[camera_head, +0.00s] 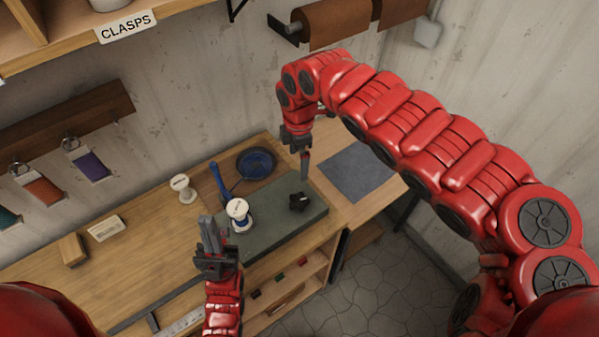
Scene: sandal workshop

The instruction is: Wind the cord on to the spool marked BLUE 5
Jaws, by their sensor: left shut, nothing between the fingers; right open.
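A white-topped spool (238,209) with blue on its side stands on the dark green mat (275,229); its marking is too small to read. A second pale spool (183,188) stands on the bench to the left. A dark round dish (257,163) with blue in it, possibly cord, sits at the back of the bench. My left gripper (208,225) is shut and empty, just left of the blue spool; I cannot tell whether it touches it. My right gripper (304,170) is open and empty over the right part of the mat.
A blue-handled tool (219,180) lies behind the spool. A small black knob-like object (299,202) sits on the mat. A grey sheet (355,172) lies at right. A wood block (72,249) and a pale labelled block (107,228) are at left. Open bench lies between.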

